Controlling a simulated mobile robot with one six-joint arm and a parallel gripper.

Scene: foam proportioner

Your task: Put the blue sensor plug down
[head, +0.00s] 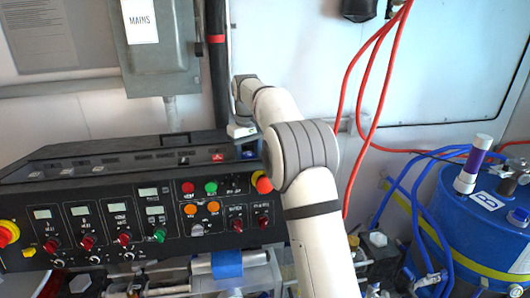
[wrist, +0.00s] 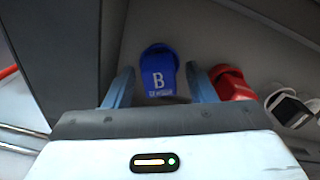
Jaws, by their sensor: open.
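The blue sensor plug (wrist: 159,72), marked with a white "B", lies on a grey surface in the wrist view. It is between and just beyond the two fingers of my gripper (wrist: 158,88). The fingers are apart, with a gap visible on both sides of the plug, so my gripper is open.
A red plug (wrist: 232,84) sits close beside my right finger, with a white-and-black plug (wrist: 290,107) farther right. A grey mains box (head: 160,50) hangs above the console. Red hoses (head: 367,90) hang right of my arm. A blue drum (head: 465,225) stands at right.

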